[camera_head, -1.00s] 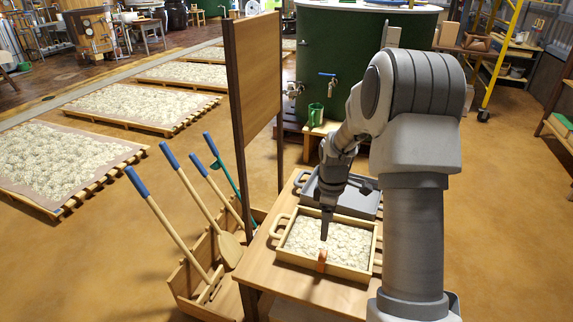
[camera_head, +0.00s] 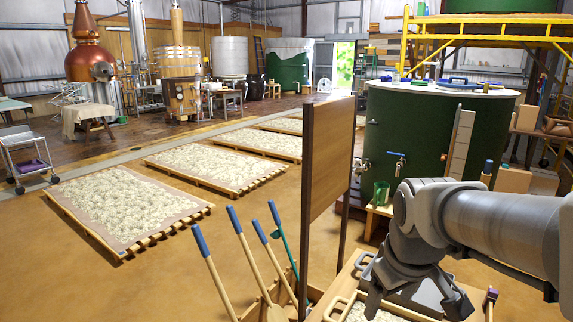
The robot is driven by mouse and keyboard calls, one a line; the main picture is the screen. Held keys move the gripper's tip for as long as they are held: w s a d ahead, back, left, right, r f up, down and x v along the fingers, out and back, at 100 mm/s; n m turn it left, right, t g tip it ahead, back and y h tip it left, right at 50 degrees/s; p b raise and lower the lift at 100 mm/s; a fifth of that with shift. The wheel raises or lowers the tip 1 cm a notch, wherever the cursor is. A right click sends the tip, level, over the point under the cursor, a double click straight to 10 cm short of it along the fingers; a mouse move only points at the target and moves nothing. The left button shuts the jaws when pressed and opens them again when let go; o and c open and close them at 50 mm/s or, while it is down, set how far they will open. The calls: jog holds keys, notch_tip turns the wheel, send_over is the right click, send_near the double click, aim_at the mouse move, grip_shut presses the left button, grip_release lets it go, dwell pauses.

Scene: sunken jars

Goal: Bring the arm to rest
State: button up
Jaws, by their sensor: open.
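My arm reaches in from the right edge in the head view and bends down at its grey wrist. My gripper (camera_head: 416,300) is at its lower end, fingers apart and empty as far as I can see. It hangs in front of a grey tray (camera_head: 408,296) and a light wooden tray (camera_head: 334,309) of pale grain on a wooden table (camera_head: 347,278).
A wooden board (camera_head: 327,155) on posts stands left of the table. Blue-handled tools (camera_head: 210,258) lean beside it. Open floor (camera_head: 110,285) lies to the left.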

jog(key=s+a+r+m+t, duration=0.2)
jog(key=s+a+m, duration=0.15)
jog(key=s, duration=0.65)
notch_tip(320, 180, up, 21)
jog(key=p, duration=2.1)
jog(key=shift+d+r+y, duration=0.15)
jog(key=shift+d+y, duration=0.15)
jog(key=shift+d, duration=0.05)
